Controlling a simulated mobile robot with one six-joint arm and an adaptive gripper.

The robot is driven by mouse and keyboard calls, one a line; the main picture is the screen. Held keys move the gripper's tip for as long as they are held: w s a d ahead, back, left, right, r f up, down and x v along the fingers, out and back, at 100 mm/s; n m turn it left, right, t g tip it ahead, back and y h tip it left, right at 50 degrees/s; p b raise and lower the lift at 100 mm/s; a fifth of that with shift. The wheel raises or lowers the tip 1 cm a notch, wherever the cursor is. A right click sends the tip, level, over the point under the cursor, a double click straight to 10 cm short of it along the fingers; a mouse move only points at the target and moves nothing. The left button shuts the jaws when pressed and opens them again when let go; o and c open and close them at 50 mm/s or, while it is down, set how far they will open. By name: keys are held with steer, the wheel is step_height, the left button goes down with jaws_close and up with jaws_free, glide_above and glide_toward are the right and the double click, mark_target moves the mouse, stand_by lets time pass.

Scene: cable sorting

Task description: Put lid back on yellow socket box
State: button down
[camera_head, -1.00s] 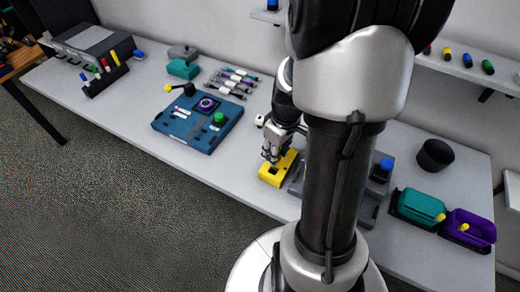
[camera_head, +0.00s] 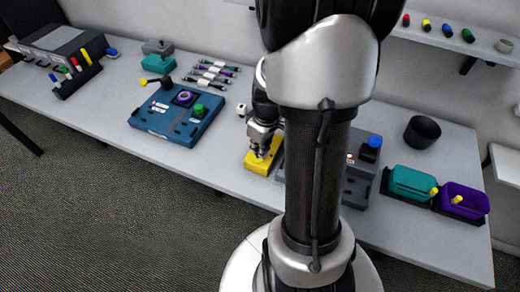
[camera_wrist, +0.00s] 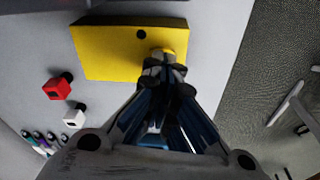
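The yellow socket box (camera_head: 258,164) lies near the front edge of the table, just left of my arm column. In the wrist view its yellow top (camera_wrist: 112,50) shows a small round dark hole and no large opening. A round yellow knob (camera_wrist: 162,52), apparently the lid's, shows at my fingertips. My gripper (camera_head: 260,150) points down over the box, and in the wrist view its fingers (camera_wrist: 163,70) are close together at the knob. The fingers hide part of the top. I cannot tell whether the lid sits flush.
A blue panel (camera_head: 165,128) lies to the left, with several cables (camera_head: 212,75) behind it. A grey device (camera_head: 360,185) stands right of my column. Teal (camera_head: 411,182) and purple (camera_head: 466,199) bins and a black cup (camera_head: 422,131) are further right. The wrist view shows a red plug (camera_wrist: 56,88) and white plug (camera_wrist: 74,117).

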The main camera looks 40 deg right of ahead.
steer(key=shift+s+f, duration=0.15)
steer(key=shift+s, duration=0.4)
stand_by(1.4)
steer(key=c, duration=2.4)
jaws_free()
steer(key=shift+w+d+r, duration=0.15)
steer(key=shift+r, duration=0.25)
steer(key=c, duration=1.9)
jaws_free()
steer(key=shift+o, duration=0.3)
steer(key=o, duration=0.4)
steer(key=shift+w, duration=0.1)
steer(key=shift+o, duration=0.2)
steer(key=shift+r+p, duration=0.1)
steer(key=shift+p, duration=0.25)
step_height(320, 180, up, 7)
steer(key=p, duration=0.5)
